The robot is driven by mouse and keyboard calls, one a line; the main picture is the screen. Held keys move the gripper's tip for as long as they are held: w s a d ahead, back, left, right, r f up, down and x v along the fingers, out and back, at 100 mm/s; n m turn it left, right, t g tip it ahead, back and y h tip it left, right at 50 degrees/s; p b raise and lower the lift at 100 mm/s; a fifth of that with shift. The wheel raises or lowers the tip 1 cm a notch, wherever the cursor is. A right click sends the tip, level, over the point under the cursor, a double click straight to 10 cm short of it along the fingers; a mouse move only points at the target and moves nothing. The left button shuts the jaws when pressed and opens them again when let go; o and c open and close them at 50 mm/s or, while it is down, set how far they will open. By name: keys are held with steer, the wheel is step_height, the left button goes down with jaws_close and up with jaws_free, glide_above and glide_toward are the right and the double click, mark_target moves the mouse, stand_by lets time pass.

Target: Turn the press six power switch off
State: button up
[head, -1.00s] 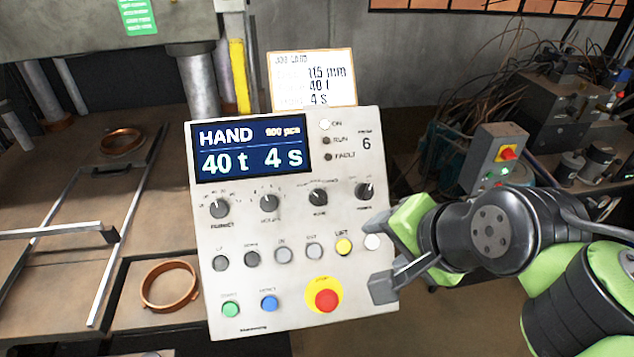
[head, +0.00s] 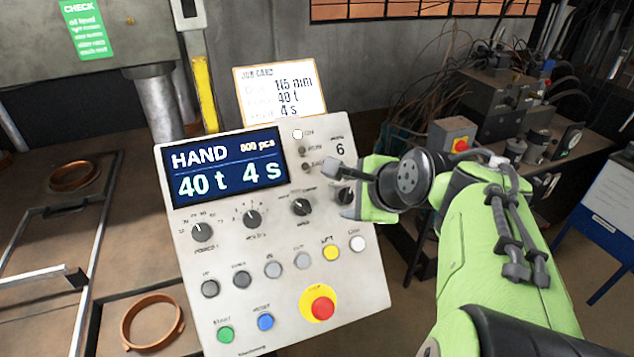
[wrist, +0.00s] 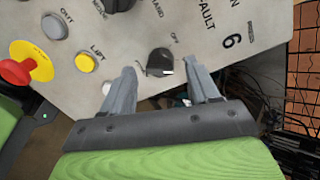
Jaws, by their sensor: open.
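The press six control panel (head: 240,285) stands tilted, with a "6" at its upper right. Its rightmost black knob, the power switch (head: 344,197), sits below the "6", partly hidden by my gripper in the head view. In the wrist view the black knob (wrist: 159,62) shows between the fingertips, with a white mark on its edge; the labels around it are too small to read surely. My gripper (head: 343,190) is open, its fingers on either side of the knob. I cannot tell whether they touch it. The white ON lamp (head: 297,134) looks lit.
A yellow LIFT button (head: 331,252) and a white button (head: 357,243) sit below the knob. A red emergency stop (head: 322,307) is lower down. A job card (head: 280,92) stands behind the panel. Another machine with a red switch (head: 460,144) stands at right.

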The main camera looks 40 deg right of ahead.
steer(key=shift+x, duration=1)
steer(key=c, duration=1)
steer(key=shift+r, duration=0.1)
steer(key=shift+n, duration=0.3)
steer(key=n+b, duration=0.2)
steer(key=n, duration=0.4)
steer(key=shift+b, duration=0.4)
steer(key=n+b, duration=0.1)
steer(key=n, duration=0.1)
steer(key=n+b, duration=0.1)
steer(key=n, duration=0.1)
steer(key=shift+n+g+h, duration=0.3)
steer(key=shift+n, duration=0.1)
steer(key=shift+a+n+b, duration=0.1)
steer(key=shift+n+b, duration=0.2)
